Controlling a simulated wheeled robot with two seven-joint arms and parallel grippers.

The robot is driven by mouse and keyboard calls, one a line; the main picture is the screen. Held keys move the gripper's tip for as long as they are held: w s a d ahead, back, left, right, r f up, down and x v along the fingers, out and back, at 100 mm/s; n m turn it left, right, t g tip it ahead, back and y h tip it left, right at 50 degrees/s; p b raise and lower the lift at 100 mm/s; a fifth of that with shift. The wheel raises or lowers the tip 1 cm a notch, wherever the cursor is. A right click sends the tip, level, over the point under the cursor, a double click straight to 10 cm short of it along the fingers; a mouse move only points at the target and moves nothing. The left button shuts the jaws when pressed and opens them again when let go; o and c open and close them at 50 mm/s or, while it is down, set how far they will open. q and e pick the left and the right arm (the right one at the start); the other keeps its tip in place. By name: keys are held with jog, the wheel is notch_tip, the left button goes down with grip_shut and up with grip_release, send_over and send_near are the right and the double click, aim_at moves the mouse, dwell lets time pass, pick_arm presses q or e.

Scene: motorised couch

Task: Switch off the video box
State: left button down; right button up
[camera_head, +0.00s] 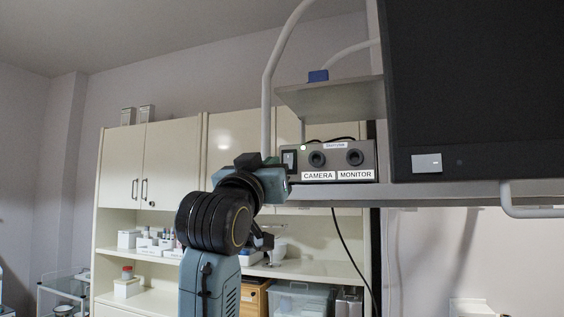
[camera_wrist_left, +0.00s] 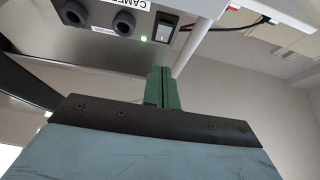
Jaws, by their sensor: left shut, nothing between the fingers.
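The video box (camera_head: 328,162) is a grey box on the shelf, with two round black sockets over the labels CAMERA and MONITOR. Its black rocker switch (camera_head: 289,160) is at the left end of the front, with a small light above it. In the left wrist view the switch (camera_wrist_left: 163,28) shows close up beside a lit green light (camera_wrist_left: 143,38). My left gripper (camera_head: 284,180) is at the box's left end, just below the switch. In the wrist view its green fingers (camera_wrist_left: 162,86) are together and empty, pointing toward the switch; I cannot tell whether they touch it. My right gripper is out of view.
A large dark monitor (camera_head: 475,85) stands right of the box. A small upper shelf (camera_head: 335,99) overhangs it. The box's shelf (camera_head: 430,194) has a white pole (camera_head: 266,100) at its left. Cream cabinets (camera_head: 170,160) stand behind.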

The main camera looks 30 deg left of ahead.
aim_at(287, 161)
pick_arm(q)
jog(key=w, duration=0.2)
jog(key=w+a+p, duration=0.1)
jog(key=w+r, duration=0.1)
jog(key=w, duration=0.1)
jog(key=shift+w+a+p, duration=0.15)
jog(key=shift+w+p, duration=0.15)
jog(key=shift+p, duration=0.05)
jog(key=shift+w+a+f, duration=0.2)
jog(key=shift+w+f, duration=0.1)
jog(key=shift+w, duration=0.3)
